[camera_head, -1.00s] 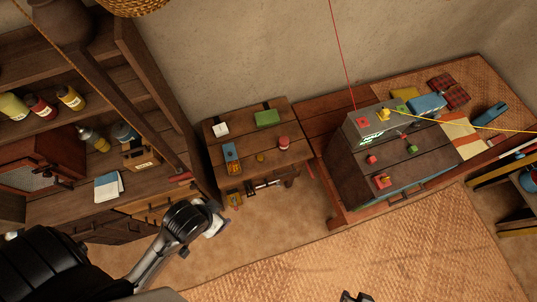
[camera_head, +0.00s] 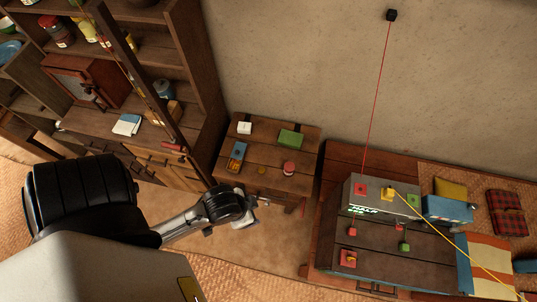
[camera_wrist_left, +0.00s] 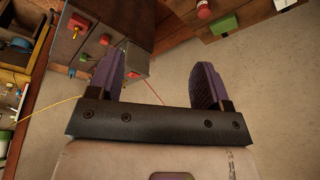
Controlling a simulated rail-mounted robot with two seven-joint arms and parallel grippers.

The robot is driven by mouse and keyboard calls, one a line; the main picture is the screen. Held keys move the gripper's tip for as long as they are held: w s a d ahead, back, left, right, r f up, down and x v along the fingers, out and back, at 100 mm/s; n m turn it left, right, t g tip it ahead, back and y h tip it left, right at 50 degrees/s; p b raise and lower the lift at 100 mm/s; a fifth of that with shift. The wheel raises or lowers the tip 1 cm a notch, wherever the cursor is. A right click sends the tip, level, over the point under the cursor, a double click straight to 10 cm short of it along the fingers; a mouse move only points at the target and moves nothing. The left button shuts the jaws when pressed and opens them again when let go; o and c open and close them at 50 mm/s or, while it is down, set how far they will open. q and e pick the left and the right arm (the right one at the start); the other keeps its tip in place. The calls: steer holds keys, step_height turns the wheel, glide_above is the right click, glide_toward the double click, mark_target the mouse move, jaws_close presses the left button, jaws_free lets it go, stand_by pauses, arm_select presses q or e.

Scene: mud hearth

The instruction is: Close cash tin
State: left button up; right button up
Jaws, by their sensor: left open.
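I cannot tell for sure which thing is the cash tin. A small blue tin (camera_head: 237,154) with an orange-brown patch lies on the small wooden table (camera_head: 262,180), beside a small yellow round piece (camera_head: 262,170). A green box (camera_head: 290,138) lies near the table's back edge; it also seems to show in the left wrist view (camera_wrist_left: 223,25). My right gripper is not in view.
A white block (camera_head: 244,128) and a red-lidded jar (camera_head: 289,168) share the small table. A wooden shelf unit (camera_head: 205,70) stands at left. At right is a wooden chest (camera_head: 425,250) with coloured blocks and taut red and yellow cords. Bare floor lies between.

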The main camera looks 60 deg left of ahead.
arm_select(q)
steer(key=n+g+b, duration=0.4)
steer(key=n+b, duration=0.2)
steer(key=b, duration=2.9)
glide_above(262, 170)
step_height(262, 170, down, 40)
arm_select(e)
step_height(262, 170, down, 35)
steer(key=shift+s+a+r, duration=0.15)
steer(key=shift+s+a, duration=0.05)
arm_select(q)
steer(key=shift+s+a+f, duration=0.1)
steer(key=shift+f, duration=0.05)
step_height(262, 170, down, 7)
steer(key=shift+f+b, duration=0.1)
steer(key=shift+b, duration=0.9)
steer(key=shift+f, duration=0.7)
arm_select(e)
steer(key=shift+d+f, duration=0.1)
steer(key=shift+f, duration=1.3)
